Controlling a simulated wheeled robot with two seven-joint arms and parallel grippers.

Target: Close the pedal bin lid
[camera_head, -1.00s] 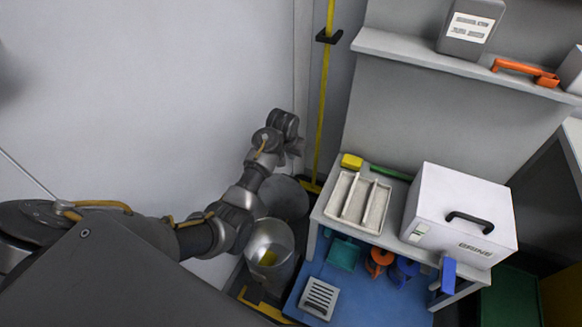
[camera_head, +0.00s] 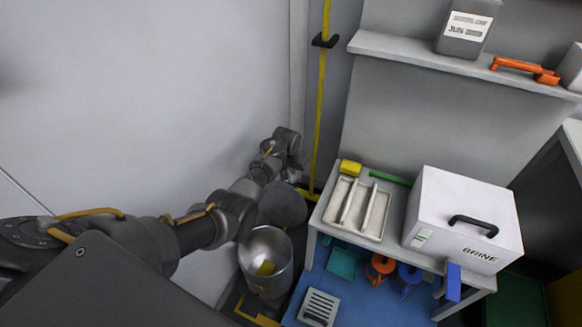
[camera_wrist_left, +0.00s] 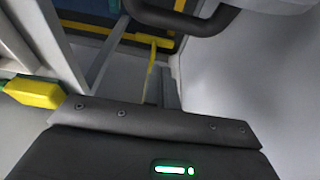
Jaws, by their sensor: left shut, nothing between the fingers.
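The pedal bin (camera_head: 284,272) is a grey metal bucket on the floor, left of the workbench. Its mouth is uncovered and something yellow lies inside. Its dark round lid (camera_head: 284,204) stands raised behind the mouth, partly hidden by my left arm. My left gripper (camera_head: 297,172) is shut and empty, at the far side of the raised lid. I cannot tell whether it touches the lid. In the left wrist view a dark curved bar shows at the top, and I cannot tell what it belongs to. My right gripper is not in view.
A pale wall (camera_head: 130,110) stands close behind my left arm. A yellow pole (camera_head: 319,110) rises behind the lid.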

